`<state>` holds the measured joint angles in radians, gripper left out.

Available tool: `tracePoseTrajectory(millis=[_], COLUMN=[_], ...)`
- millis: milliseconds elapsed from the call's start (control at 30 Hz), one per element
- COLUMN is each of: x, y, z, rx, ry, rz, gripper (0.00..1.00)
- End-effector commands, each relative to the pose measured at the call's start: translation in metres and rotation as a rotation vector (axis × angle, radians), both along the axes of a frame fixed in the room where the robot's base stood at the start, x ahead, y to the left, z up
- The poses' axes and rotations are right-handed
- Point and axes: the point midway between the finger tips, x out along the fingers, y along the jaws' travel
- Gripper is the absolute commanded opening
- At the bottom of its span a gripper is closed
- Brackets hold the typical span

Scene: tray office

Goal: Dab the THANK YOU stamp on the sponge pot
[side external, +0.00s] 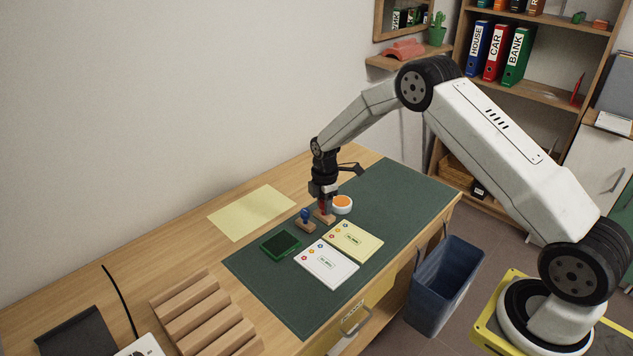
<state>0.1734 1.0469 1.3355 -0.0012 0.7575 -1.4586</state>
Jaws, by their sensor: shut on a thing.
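My gripper (323,200) is shut on a stamp with a red handle and a wooden base (323,217). The stamp is upright, low over the green mat or touching it; I cannot tell which. Its lettering is not readable, so I cannot confirm that it is the THANK YOU stamp. The sponge pot (342,210), a small white round pot with an orange top, stands just to the right of the held stamp. A second stamp with a blue handle (305,217) and wooden base stands on the mat to the left of the gripper.
A green ink pad (280,243) lies open at the left on the mat (405,190). A white card (327,264) and a yellow card (354,241) lie in front. A pale yellow sheet (250,212) and a wooden ridged rack (205,312) are on the desk further left.

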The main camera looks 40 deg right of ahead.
Motion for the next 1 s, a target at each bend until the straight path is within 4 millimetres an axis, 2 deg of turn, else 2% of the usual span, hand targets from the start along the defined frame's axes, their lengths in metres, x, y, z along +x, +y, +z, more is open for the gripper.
tracePoseTrajectory(millis=[200,500,800,1000], x=[0.023,0.045,0.056,0.057], y=[-0.033,-0.079,-0.122,-0.138], z=[0.002,0.008,0.014,0.017], rx=[-0.001,0.0,0.0,0.0], ry=[-0.002,-0.001,-0.001,0.0], rz=[-0.003,-0.004,-0.003,-0.001], gripper=[0.04,0.04,0.04,0.04])
